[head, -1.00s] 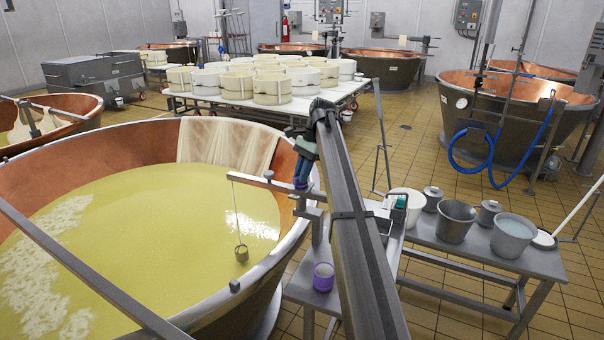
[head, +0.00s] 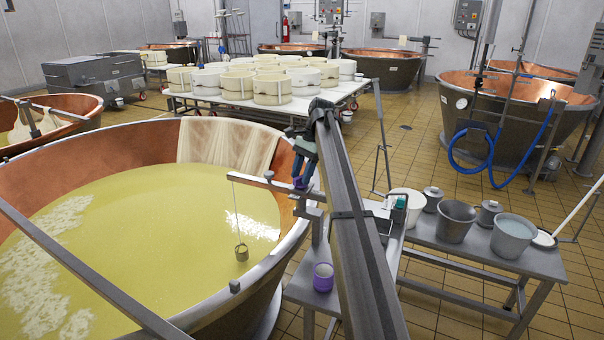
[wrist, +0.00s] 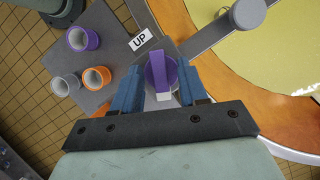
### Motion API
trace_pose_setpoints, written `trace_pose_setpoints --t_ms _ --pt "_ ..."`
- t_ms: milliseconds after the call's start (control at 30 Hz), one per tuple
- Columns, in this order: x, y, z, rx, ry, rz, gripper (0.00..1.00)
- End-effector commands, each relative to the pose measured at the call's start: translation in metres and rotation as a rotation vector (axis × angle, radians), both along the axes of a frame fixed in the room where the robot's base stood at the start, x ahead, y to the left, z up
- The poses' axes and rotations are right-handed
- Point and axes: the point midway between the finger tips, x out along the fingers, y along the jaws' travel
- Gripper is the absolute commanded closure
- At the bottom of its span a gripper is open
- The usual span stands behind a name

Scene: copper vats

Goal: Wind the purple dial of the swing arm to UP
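The swing arm (head: 262,182) is a grey bar reaching over the rim of the big copper vat, with a small can (head: 241,253) hanging from it. The purple dial (wrist: 158,72) has a raised grip bar with a white end, which points toward my gripper in the wrist view. A white label reading UP (wrist: 142,39) lies up and left of the dial. My gripper (wrist: 157,88) is open, its blue fingers on either side of the dial's bar, with a gap visible at least on the right. In the head view the dial (head: 299,183) is just below the fingertips.
The vat (head: 285,245) of yellow liquid lies left of my arm. A small side table (wrist: 100,40) holds a purple cup (wrist: 83,39), an orange cup (wrist: 97,77) and a white cup (wrist: 66,85). A bench (head: 470,250) with buckets stands at right.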

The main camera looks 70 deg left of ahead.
Motion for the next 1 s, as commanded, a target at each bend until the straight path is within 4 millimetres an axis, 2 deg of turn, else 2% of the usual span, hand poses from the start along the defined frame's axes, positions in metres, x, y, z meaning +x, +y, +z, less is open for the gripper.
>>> trace_pose_setpoints --t_ms 467,1000 --pt "-0.0002 -0.0012 -0.0003 0.0 0.001 -0.043 0.57" --pt "-0.0006 -0.0044 -0.0008 0.001 0.001 -0.505 0.57"
